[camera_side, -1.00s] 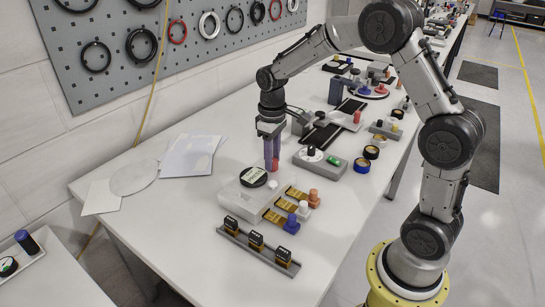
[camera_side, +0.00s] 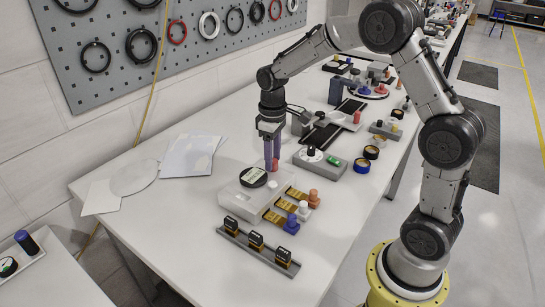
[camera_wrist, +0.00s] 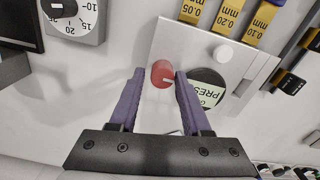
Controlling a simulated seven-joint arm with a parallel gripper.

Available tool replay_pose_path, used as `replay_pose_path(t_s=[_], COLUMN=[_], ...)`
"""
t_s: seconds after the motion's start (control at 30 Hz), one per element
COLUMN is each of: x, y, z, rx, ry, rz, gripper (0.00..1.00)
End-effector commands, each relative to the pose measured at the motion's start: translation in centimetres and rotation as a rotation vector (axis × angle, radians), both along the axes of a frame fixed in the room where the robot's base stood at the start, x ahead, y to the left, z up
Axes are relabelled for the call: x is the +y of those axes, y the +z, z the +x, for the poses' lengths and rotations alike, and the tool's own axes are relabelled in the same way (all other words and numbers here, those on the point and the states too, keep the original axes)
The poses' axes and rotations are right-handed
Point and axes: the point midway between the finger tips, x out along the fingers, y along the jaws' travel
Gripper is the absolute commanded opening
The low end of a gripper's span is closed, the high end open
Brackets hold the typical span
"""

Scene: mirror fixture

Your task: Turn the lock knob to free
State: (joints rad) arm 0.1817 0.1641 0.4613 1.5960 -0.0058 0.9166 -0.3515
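The red lock knob (camera_wrist: 162,74) with a white pointer line stands at the edge of the light grey fixture block (camera_wrist: 185,48) in the wrist view. In the side view the red knob (camera_side: 275,165) shows low beside my fingers. My gripper (camera_wrist: 160,76) has its two purple fingers on either side of the knob. A gap shows at the left finger; the right fingertip is very close to the knob, and contact cannot be told. In the side view my gripper (camera_side: 272,165) points down at the block's back edge.
A black round label disc (camera_side: 254,177) sits on the block by the knob. Yellow gauge strips (camera_side: 285,206) and coloured pegs (camera_side: 303,208) lie to its right. A grey rail with black holders (camera_side: 256,243) is in front. A grey dial box (camera_side: 320,160) stands behind.

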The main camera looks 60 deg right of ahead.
Motion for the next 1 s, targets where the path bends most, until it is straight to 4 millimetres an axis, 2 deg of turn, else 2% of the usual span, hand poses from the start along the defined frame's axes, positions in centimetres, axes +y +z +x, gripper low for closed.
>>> replay_pose_path(t_s=[0.47,0.67,1.0], x=[0.53,0.51,0.4], y=[-0.14,-0.16,-0.01], z=[-0.07,0.02,0.25], rx=[0.005,0.002,-0.007], ry=[-0.028,-0.18,-0.548], rz=[0.01,0.01,0.011], gripper=[0.66,0.66,0.66])
